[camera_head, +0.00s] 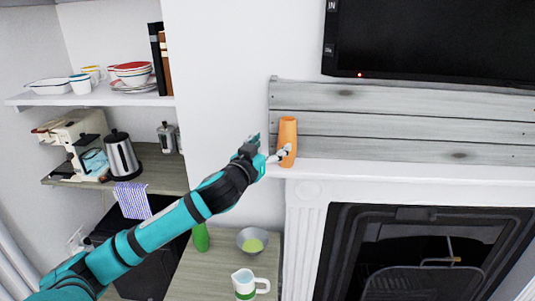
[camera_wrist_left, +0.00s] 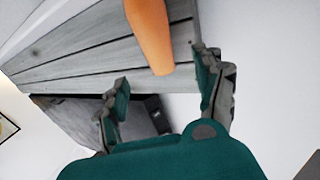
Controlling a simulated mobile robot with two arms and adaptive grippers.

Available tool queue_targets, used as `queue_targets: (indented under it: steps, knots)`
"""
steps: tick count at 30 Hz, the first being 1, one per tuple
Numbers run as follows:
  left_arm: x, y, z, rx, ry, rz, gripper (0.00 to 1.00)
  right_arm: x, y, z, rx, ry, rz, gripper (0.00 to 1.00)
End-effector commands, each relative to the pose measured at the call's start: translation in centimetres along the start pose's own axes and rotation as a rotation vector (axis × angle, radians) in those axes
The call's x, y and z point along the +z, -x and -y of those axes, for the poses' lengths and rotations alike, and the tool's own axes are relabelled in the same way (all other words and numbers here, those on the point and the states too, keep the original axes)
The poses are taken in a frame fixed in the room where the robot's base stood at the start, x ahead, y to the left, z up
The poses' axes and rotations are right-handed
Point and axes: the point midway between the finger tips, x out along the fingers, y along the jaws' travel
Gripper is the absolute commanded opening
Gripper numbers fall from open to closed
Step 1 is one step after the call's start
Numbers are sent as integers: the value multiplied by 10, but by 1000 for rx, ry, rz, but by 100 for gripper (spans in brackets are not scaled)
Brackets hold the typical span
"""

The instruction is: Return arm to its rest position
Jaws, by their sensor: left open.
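My left arm reaches from the lower left up to the mantel in the head view. My left gripper (camera_head: 270,148) is open at the left end of the mantel (camera_head: 400,176). An orange vase (camera_head: 287,140) stands upright on the mantel right by the fingers. In the left wrist view the two fingers of my left gripper (camera_wrist_left: 165,90) are spread apart with no object held between them, and the orange vase (camera_wrist_left: 150,35) shows beyond them. Whether a finger touches the vase I cannot tell. My right gripper is not in view.
A grey plank panel (camera_head: 400,125) backs the mantel, below a wall screen (camera_head: 430,40). A bowl (camera_head: 252,241), green bottle (camera_head: 201,237) and white jug (camera_head: 245,284) stand on the low counter. Shelves on the left hold dishes and a kettle (camera_head: 122,157). A fireplace (camera_head: 425,255) is below the mantel.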

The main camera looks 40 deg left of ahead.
Motion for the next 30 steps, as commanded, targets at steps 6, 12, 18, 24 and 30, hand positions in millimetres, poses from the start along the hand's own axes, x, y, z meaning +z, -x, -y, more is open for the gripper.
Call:
queue_targets:
  steps: [6,12,18,24,30]
  knots:
    - [0,13,0,1,-1,0,70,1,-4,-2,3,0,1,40]
    - [-1,13,0,0,-1,-1,70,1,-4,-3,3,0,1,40]
    - [-1,13,0,1,-1,-1,70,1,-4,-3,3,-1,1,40]
    - [10,15,-3,-1,-3,21,70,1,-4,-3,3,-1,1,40]
    - [103,48,-28,-16,-38,231,70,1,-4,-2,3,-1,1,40]
